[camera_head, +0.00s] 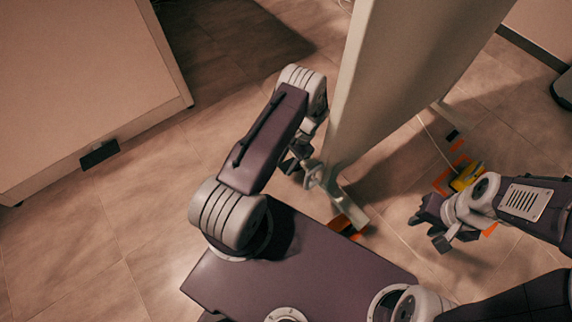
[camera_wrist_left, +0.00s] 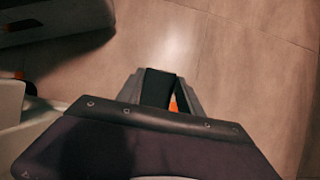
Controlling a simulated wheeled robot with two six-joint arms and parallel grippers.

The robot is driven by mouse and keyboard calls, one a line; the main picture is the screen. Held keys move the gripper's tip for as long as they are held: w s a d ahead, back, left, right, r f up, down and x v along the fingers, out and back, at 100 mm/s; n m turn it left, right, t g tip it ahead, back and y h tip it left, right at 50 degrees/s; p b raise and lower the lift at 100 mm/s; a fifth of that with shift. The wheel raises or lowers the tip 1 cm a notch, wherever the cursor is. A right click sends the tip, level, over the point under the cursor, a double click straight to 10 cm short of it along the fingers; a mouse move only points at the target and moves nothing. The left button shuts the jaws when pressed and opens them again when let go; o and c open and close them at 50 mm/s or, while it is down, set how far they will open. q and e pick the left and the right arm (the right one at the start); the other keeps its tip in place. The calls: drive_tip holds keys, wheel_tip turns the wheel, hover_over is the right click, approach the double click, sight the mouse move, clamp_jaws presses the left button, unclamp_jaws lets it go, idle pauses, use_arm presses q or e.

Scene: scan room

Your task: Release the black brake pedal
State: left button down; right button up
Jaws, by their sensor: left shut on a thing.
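The black brake pedal (camera_head: 99,154) sticks out low on the front of the beige cabinet (camera_head: 75,90) at the left of the head view. My left gripper (camera_head: 293,164) is well to the right of it, beside the lower edge of the pale upright panel (camera_head: 400,75). In the left wrist view the fingers of my left gripper (camera_wrist_left: 163,92) are close together, with a sliver of orange between them. What they hold is not clear. My right gripper (camera_head: 428,230) is open, above the floor right of the panel.
A pale foot (camera_head: 350,205) with an orange part (camera_head: 345,226) stands below the panel. Yellow and orange parts (camera_head: 465,177) lie near my right gripper, with a thin cable by them. The floor (camera_head: 110,225) between the cabinet and my base is clear.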

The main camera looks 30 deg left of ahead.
idle(0.3)
use_arm(q)
drive_tip(key=c, duration=0.8)
unclamp_jaws()
drive_tip(key=shift+o, duration=0.2)
drive_tip(key=p+v, duration=0.5)
drive_tip(key=v, duration=0.4)
